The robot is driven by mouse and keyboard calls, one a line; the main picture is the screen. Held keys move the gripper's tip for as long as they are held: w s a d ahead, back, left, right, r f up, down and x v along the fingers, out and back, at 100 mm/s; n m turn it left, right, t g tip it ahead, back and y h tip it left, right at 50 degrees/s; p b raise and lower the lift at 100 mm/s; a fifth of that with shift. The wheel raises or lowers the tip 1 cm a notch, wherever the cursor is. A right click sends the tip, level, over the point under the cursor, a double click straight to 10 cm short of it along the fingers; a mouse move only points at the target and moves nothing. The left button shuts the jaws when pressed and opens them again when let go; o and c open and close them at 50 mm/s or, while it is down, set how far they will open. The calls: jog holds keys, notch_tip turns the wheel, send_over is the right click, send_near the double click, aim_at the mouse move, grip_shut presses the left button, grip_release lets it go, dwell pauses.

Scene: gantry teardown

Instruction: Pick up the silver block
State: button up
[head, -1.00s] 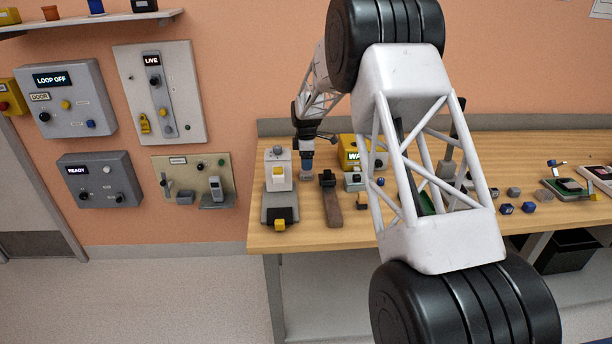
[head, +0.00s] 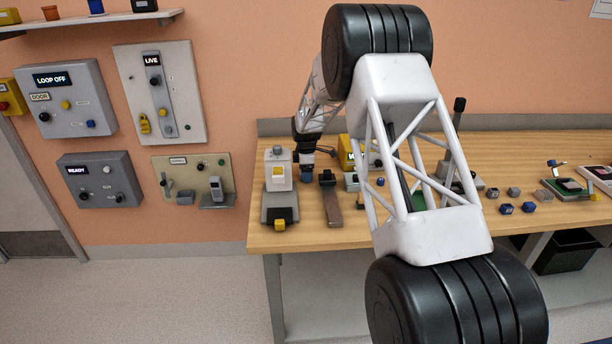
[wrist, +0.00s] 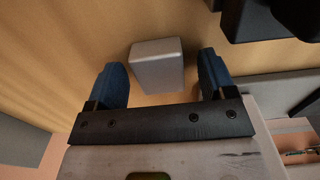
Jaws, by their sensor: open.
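In the wrist view, the silver block (wrist: 158,66) lies on the wood surface between the two blue fingers of my gripper (wrist: 163,60). The gripper is open, with a visible gap between the block and each finger. In the head view, my gripper (head: 306,174) points down at the bench's left part, between a white-and-grey device and a dark-topped brown bar. I cannot make out the silver block by the gripper in the head view.
The white-and-grey device (head: 278,172) stands close left of my gripper, the brown bar (head: 331,203) close right. A yellow box (head: 346,153) is behind. Small blue and grey cubes (head: 528,208) lie farther right on the wooden bench (head: 420,258). Dark parts (wrist: 262,20) edge the wrist view.

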dwell(0.5)
jog(key=c, duration=1.1)
jog(key=shift+r, duration=0.2)
jog(key=shift+r, duration=1.45)
jog(key=shift+s+r, duration=0.2)
jog(key=shift+s, duration=0.05)
jog(key=s, duration=0.5)
jog(key=s+d+r, duration=0.1)
jog(key=s, duration=0.9)
jog(key=shift+s+d+r, duration=0.2)
jog(key=shift+d, duration=0.1)
jog(key=shift+a, duration=0.1)
